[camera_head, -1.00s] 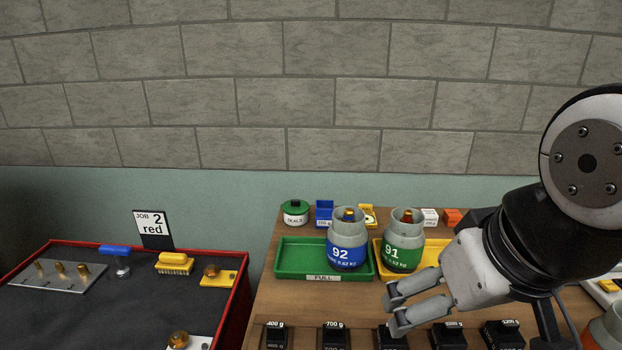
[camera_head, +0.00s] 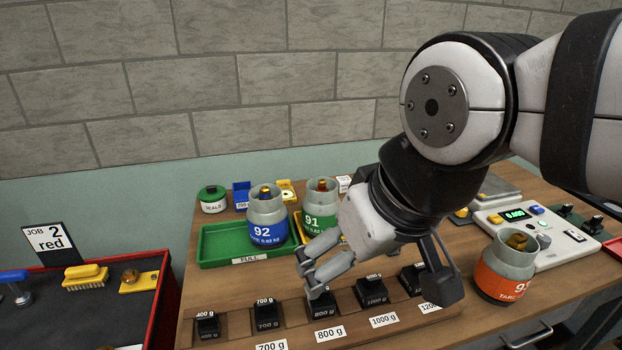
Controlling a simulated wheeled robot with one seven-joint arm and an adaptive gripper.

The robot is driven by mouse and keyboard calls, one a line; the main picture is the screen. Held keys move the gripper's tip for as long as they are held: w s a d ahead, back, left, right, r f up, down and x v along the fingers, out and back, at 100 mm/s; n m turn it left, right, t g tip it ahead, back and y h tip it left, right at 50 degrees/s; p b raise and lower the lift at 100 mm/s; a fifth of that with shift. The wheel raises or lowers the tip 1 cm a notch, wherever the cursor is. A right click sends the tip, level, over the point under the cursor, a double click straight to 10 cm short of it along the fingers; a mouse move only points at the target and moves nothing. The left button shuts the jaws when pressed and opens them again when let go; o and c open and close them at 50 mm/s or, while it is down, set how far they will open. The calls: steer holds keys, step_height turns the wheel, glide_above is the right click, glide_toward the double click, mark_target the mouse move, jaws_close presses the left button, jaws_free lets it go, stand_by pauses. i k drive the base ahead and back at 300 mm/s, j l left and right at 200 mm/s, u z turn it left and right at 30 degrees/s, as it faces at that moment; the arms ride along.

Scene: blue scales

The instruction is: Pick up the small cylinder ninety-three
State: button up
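A small grey cylinder with an orange band (camera_head: 503,271) stands upright on the wooden bench at the right. Its band shows a 9 and part of a second digit, with the rest turned out of view. Two like cylinders stand at the back: one with a blue band marked 92 (camera_head: 267,231) in the green tray, one with a green band marked 91 (camera_head: 318,222). My gripper (camera_head: 311,273) is open and empty, left of the orange-banded cylinder and apart from it.
Black weights lie in a front rack (camera_head: 267,316). A green tray (camera_head: 216,252) marked FULL is behind. A red-edged bench with a "JOB 2 red" sign (camera_head: 50,240) is at left.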

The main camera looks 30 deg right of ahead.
mark_target(504, 270)
steer(key=l+z, duration=0.4)
steer(key=l, duration=0.45)
steer(key=l+z, duration=0.35)
steer(key=l, duration=0.55)
